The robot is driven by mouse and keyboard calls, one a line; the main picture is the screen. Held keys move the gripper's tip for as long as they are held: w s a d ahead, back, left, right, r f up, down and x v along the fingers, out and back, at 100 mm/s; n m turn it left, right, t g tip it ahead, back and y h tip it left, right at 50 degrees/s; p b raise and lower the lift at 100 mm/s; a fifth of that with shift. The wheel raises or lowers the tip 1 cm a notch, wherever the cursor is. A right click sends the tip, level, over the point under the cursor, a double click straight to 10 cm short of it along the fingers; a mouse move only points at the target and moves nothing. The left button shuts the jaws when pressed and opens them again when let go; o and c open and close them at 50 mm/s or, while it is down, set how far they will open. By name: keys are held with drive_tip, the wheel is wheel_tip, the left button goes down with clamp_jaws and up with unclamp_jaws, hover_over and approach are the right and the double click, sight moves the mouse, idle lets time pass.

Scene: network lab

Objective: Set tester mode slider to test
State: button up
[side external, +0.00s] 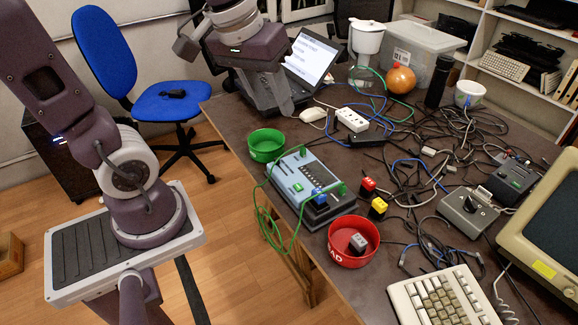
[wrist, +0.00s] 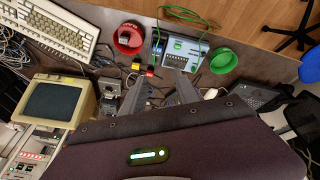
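The tester (side external: 305,180) is a light blue-grey box with a dark ribbed panel, green labels, green plugs and a green cable. It lies near the table's front edge. A small blue part (side external: 319,196) sits at its lower right; I cannot tell whether this is the mode slider, nor read any setting. The tester also shows at the top of the wrist view (wrist: 184,46). My gripper (wrist: 161,80) has its two fingers apart with nothing visible between them. In the side view my gripper (side external: 268,98) hangs in front of the laptop, behind and clear of the tester.
A green bowl (side external: 266,143) stands left of the tester. A red bin (side external: 353,252) with a grey block inside stands to its right. Red (side external: 368,186) and yellow (side external: 377,207) blocks lie nearby. Tangled cables (side external: 430,180) cover the table's right. A laptop (side external: 308,62) stands behind.

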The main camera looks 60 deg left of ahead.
drive_tip(key=w+a+f+n+g, duration=0.2)
drive_tip(key=w+a+f+n, duration=0.4)
drive_tip(key=w+a+f, duration=0.25)
drive_tip(key=n+g, duration=0.2)
drive_tip(key=n, duration=0.5)
hover_over(278, 159)
drive_tip(key=f, duration=1.5)
drive_tip(key=shift+d+f, duration=0.2)
drive_tip(key=shift+f, duration=0.15)
wheel_tip(278, 159, down, 7)
drive_tip(key=shift+s+a+r, duration=0.1)
drive_tip(key=shift+s+a, duration=0.05)
drive_tip(key=shift+f, duration=0.5)
clamp_jaws()
drive_tip(key=shift+r, duration=0.1)
